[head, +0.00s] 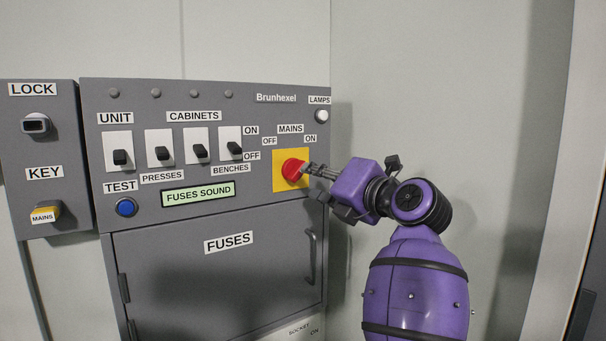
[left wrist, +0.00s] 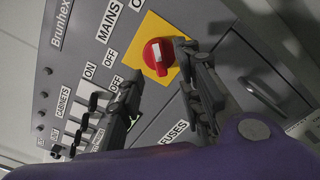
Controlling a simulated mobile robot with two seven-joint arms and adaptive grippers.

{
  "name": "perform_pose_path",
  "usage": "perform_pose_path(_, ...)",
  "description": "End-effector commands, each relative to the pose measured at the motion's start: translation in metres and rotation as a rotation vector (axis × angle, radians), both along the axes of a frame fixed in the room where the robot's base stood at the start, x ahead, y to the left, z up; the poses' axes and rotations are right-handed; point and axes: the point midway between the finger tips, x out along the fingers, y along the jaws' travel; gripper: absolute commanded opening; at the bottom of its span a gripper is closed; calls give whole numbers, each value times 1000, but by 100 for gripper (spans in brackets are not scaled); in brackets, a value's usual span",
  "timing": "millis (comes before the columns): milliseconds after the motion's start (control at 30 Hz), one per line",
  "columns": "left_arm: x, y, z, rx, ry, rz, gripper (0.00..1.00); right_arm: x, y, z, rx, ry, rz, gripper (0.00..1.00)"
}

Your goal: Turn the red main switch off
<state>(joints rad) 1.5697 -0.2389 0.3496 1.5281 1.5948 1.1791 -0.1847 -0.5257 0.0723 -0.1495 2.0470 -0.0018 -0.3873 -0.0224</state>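The red main switch (head: 293,170) is a round knob on a yellow plate (head: 279,183) at the right of the grey panel, below the MAINS label. It also shows in the left wrist view (left wrist: 157,55), with a pale mark across its face. I cannot tell surely whether it points to OFF or ON. My left gripper (head: 308,168) is at the knob, coming from its right side in the head view. In the left wrist view its two fingers are spread, one on each side of the knob. I cannot tell whether either finger touches it. My right gripper is not in view.
Several black toggle switches (head: 200,151) sit left of the knob. A green display (head: 198,195) reads FUSES SOUND. Below is the closed fuse door (head: 200,275) with a handle (head: 311,257). A lock and key box (head: 45,150) is at the left. A bare wall stands close at the right.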

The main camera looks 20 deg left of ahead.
Motion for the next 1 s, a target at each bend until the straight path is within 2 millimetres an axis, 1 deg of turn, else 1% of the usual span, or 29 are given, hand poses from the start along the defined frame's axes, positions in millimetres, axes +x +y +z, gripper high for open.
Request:
perform_pose_path(33, 4, 8, 2, 2, -1, 4, 33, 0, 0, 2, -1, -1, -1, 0)
perform_pose_path(100, 12, 17, 3, 3, -3, 3, 33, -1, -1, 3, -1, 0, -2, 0)
perform_pose_path(300, 30, 40, 3, 5, -2, 2, 33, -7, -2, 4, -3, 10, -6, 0)
perform_pose_path(467, 36, 48, 2, 4, -5, 1, 33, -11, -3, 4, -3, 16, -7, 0)
perform_pose_path(733, 38, 49, 1, 4, -3, 1, 33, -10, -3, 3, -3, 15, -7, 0)
perform_pose_path(900, 37, 49, 1, 4, -3, 1, 10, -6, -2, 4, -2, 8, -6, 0)
perform_pose_path(1000, 37, 49, 1, 4, -3, 1, 0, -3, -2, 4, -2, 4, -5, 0)
